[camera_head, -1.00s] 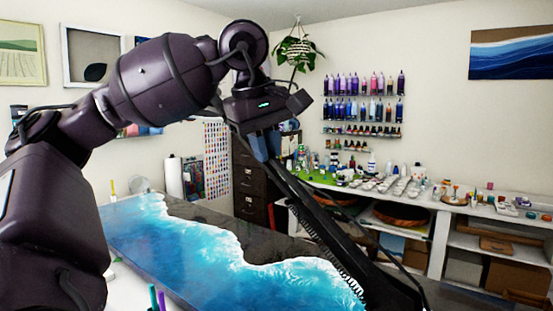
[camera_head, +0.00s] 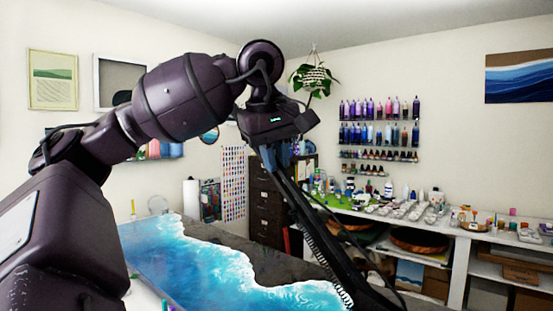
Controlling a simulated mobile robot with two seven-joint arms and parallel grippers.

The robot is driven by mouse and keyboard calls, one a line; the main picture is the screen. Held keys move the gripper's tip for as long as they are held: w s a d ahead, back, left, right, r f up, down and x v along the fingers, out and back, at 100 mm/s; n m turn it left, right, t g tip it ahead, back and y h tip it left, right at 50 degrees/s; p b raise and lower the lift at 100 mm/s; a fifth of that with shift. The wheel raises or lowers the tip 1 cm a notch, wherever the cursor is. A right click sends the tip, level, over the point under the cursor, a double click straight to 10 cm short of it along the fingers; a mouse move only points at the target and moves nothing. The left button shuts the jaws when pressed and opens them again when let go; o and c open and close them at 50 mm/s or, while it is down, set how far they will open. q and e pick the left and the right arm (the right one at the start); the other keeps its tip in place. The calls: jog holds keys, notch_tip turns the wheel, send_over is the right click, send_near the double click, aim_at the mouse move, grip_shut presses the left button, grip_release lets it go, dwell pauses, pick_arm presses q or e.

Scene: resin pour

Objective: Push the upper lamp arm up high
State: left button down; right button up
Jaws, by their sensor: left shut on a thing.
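The black upper lamp arm (camera_head: 312,225) runs as a slanted bar with a coil spring along it, from my left gripper down to the lower right of the head view. My left gripper (camera_head: 274,156) is at the bar's upper end, with its blue-grey fingers pointing down and shut on it. The lamp's head and its base are not clearly seen. My right gripper is not in view.
A table with a blue and white resin wave top (camera_head: 205,270) lies below the lamp arm. A dark filing cabinet (camera_head: 267,205) stands behind it. A white workbench (camera_head: 465,232) with jars and bottles runs along the right. Wall shelves (camera_head: 380,121) hold bottles.

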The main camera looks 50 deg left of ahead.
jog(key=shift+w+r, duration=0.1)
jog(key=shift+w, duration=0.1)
pick_arm(q)
jog(key=c, duration=1.1)
grip_release()
jog(key=shift+s+r+p, duration=0.1)
jog(key=shift+r+p, duration=0.35)
jog(key=p+v, duration=0.3)
jog(key=v, duration=0.7)
jog(key=shift+d+f, duration=0.1)
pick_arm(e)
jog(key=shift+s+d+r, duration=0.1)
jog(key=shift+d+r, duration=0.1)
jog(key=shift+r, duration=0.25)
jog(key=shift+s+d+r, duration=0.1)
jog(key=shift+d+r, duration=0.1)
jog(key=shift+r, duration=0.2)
